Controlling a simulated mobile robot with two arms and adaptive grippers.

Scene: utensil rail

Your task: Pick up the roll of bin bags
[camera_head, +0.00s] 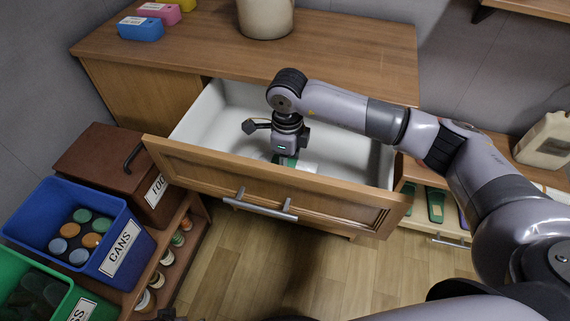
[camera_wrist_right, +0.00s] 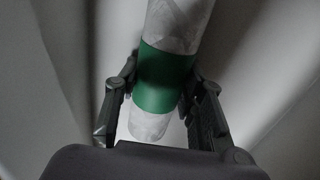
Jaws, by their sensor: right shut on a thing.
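The roll of bin bags (camera_wrist_right: 163,80) is a pale grey-white cylinder with a green band around it. In the head view it shows in part inside the open drawer (camera_head: 240,188), with a white end (camera_head: 306,167) to the right of the gripper. My right gripper (camera_head: 285,160) reaches down into the drawer. In the right wrist view its two fingers (camera_wrist_right: 161,108) lie on both sides of the green band, shut on the roll. The gripper hides part of the roll in the head view. My left gripper is not in view.
The drawer is pulled out below the wooden counter (camera_head: 340,59), and its white walls surround the gripper. A blue CANS bin (camera_head: 125,249), a green bin (camera_head: 82,306) and a brown box (camera_head: 104,168) stand at the left. Pale floor is free in front.

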